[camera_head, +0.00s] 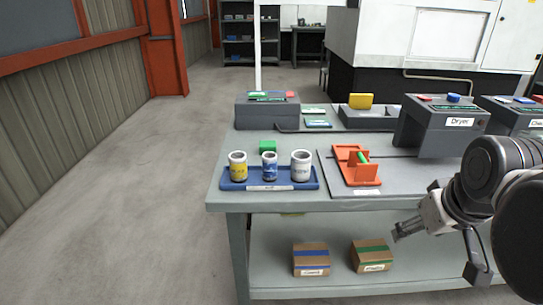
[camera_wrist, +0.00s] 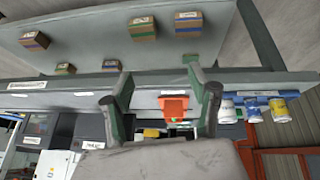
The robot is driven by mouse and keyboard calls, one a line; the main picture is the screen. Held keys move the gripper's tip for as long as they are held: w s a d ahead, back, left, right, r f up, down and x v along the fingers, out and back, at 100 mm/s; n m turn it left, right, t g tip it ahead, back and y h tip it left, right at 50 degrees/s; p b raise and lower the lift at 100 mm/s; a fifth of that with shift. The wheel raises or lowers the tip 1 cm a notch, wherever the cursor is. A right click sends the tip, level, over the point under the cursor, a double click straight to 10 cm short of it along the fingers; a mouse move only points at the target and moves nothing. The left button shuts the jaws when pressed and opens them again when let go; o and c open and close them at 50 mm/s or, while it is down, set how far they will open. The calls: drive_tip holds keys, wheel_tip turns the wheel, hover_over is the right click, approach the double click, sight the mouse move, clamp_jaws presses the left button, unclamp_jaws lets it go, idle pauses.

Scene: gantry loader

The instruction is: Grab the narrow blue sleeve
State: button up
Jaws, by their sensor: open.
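The narrow blue sleeve (camera_head: 269,166) stands upright in the middle of a blue tray (camera_head: 309,184) at the table's left end in the head view. A wider yellow-labelled sleeve (camera_head: 237,166) stands on its left and a wider white sleeve (camera_head: 301,166) on its right. The wrist view is upside down; the blue sleeve (camera_wrist: 253,113) is at its right, outside the fingers. My gripper (camera_head: 403,232) is open in front of the table, to the right of the tray and well apart from it. Its two spread fingers (camera_wrist: 158,74) show in the wrist view with nothing between them.
An orange fixture (camera_head: 357,168) with a green piece stands right of the tray. A dryer box (camera_head: 440,125) stands farther right. Cardboard boxes (camera_head: 311,260) lie on the lower shelf. The floor left of the table is clear.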

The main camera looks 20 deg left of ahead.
drive_tip(key=w+a+r+n+g+p, duration=0.3)
drive_tip(key=w+a+r+n+p, duration=0.6)
drive_tip(key=w+a, duration=0.55)
drive_tip(key=n+g+p, duration=0.3)
drive_tip(key=n+p, duration=0.3)
drive_tip(key=p, duration=0.4)
hover_over(270, 165)
drive_tip(key=w, duration=0.2)
drive_tip(key=shift+h, duration=0.3)
drive_tip(key=f, duration=1.4)
drive_tip(key=shift+a+f, duration=0.15)
drive_tip(key=shift+a, duration=0.2)
clamp_jaws()
